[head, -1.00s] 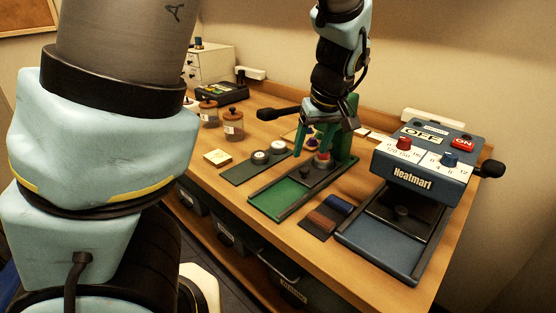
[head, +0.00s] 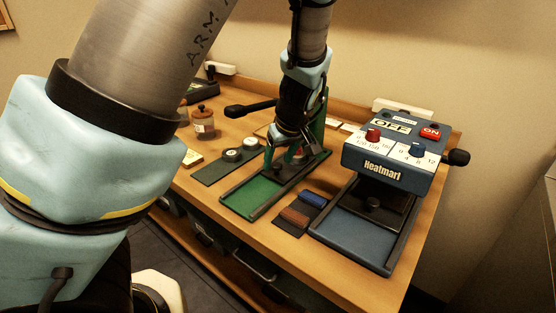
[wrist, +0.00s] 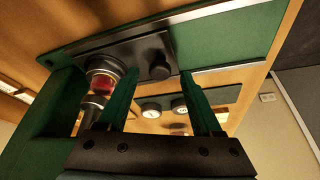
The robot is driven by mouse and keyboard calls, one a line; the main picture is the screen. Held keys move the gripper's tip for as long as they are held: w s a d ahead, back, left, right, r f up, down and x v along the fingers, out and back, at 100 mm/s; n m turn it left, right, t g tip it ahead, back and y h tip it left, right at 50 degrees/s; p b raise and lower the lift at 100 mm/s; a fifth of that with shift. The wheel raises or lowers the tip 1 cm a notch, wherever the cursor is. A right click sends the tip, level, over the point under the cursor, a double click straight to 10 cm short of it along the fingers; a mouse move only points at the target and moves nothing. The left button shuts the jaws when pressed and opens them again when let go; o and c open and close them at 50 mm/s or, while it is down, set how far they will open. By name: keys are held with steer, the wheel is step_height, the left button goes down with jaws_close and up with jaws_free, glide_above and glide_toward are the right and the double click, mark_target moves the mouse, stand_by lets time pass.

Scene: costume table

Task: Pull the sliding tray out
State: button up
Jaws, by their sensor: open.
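A green press (head: 325,125) stands on the table with a long dark-edged base. The base has a bare green bed (head: 252,194) at its front and a dark sliding tray (head: 290,174) further back. The tray has a black knob (head: 277,168), also seen in the wrist view (wrist: 160,69). In the wrist view the dark tray plate (wrist: 138,50) sits on the green base, with a red and metal stamp part (wrist: 104,80) beside it. My gripper (head: 286,158) is open low over the tray. Its green fingers (wrist: 158,75) appear on either side of the knob; contact cannot be told.
A blue Heatmart press (head: 383,170) stands to the right with its own dark tray and knob. Red-brown and blue blocks (head: 295,216) lie between the presses. A dark mat with round pieces (head: 232,155) and a jar (head: 203,122) are left. A black lever (head: 248,108) projects left.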

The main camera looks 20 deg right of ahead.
steer(key=shift+w+f, duration=0.2)
steer(key=shift+f, duration=0.3)
jaws_close()
stand_by(1.2)
